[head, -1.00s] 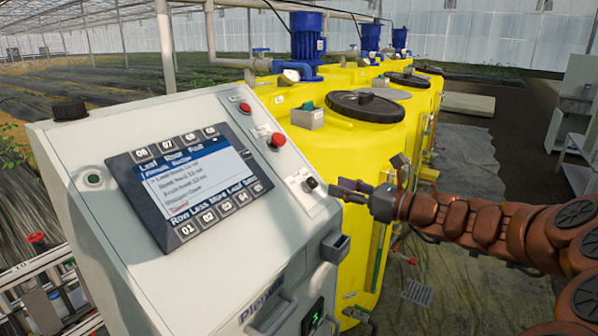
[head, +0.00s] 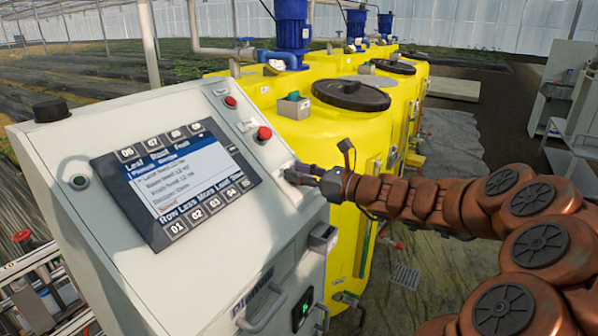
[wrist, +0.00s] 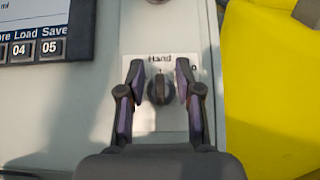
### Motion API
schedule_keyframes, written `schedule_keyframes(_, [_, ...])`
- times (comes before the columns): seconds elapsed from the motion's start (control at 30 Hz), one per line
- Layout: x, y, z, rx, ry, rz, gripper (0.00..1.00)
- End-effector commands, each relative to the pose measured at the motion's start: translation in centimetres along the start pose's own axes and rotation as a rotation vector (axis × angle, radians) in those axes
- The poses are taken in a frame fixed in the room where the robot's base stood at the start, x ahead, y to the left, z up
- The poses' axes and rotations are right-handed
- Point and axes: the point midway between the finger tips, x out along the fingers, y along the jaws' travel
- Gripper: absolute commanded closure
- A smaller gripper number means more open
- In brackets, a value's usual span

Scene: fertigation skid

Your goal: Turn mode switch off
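The mode switch (wrist: 159,90) is a dark round knob on a pale label plate marked "Hand" and "0" in the wrist view. Its pointer looks roughly upright, toward "Hand". My gripper (wrist: 158,88) is open, with one finger on each side of the knob and a gap showing on both sides. In the head view my gripper (head: 291,174) is at the right edge of the sloped control panel (head: 85,225) and hides the switch there.
Two red buttons (head: 264,134) sit above the switch area. A display (head: 175,180) with labelled keys is to the left. Yellow tanks (head: 330,140) stand close on the right.

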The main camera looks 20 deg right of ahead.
Motion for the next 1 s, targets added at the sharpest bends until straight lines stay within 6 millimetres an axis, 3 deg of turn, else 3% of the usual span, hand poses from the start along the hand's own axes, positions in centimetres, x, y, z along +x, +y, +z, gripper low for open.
schedule_keyframes(0.17, [-0.03, -0.01, 0.00, 0.000, 0.000, 0.000, 0.67])
schedule_keyframes(0.5, [-0.06, -0.02, 0.01, 0.000, 0.000, 0.000, 1.00])
schedule_keyframes(1.0, [-0.06, -0.04, 0.03, -0.020, 0.000, 0.023, 1.00])
